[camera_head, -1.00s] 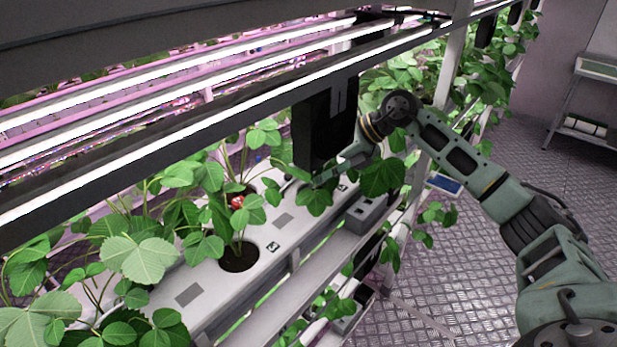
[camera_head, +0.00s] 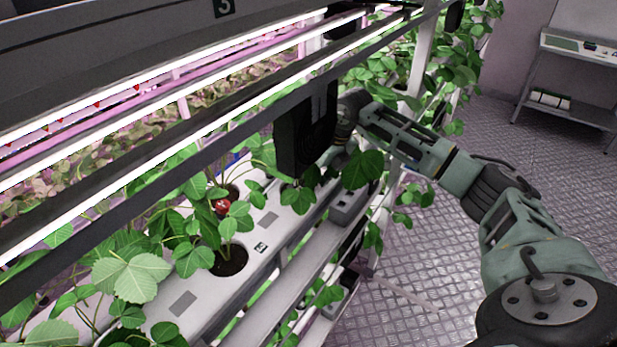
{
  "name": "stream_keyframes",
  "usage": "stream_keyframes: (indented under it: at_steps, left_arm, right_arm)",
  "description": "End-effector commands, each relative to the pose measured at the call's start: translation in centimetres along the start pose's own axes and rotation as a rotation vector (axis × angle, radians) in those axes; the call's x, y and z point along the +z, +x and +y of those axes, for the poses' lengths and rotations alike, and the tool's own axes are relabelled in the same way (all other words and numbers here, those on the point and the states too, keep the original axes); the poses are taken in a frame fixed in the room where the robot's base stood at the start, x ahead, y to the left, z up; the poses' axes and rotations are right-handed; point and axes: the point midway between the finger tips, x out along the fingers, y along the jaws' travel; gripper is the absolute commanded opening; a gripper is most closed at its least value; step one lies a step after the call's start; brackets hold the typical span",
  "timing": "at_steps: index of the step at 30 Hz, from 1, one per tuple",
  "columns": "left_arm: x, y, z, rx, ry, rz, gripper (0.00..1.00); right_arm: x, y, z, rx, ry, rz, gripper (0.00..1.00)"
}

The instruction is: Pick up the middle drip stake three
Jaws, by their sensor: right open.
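I cannot make out any drip stake; leaves and a black box cover much of the white planting trough (camera_head: 290,222). A near planting hole (camera_head: 230,262) with dark soil and strawberry stems shows in the trough, with a red berry (camera_head: 222,207) above it. My right gripper (camera_head: 327,163) is over the trough's far part, below the light bar. It is open, but its fingers are mostly hidden behind the black box and leaves, and I see nothing held in it. My left gripper is not in view.
The black box (camera_head: 304,135) hangs from the bright light bar (camera_head: 120,222), close to my right wrist. A grey rail (camera_head: 290,285) runs along the trough's front. A wheeled shelf (camera_head: 570,75) stands at the back right. The patterned floor (camera_head: 430,250) is open.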

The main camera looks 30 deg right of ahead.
Motion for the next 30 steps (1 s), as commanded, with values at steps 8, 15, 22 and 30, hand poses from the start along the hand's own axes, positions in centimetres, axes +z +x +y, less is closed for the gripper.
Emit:
stream_keyframes:
  at_steps: [8,15,22,30]
  left_arm:
    - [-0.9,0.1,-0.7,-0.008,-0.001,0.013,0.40]
    - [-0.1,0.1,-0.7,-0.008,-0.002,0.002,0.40]
    - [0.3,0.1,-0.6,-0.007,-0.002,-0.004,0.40]
    - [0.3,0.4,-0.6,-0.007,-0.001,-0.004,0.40]
  right_arm:
    - [0.0,0.1,0.0,0.001,0.000,-0.001,0.34]
    - [0.0,0.0,0.0,0.001,0.000,-0.001,0.13]
    - [0.0,0.0,0.0,0.001,0.000,-0.001,0.07]
    - [0.4,-0.6,0.1,0.002,0.000,-0.004,0.07]
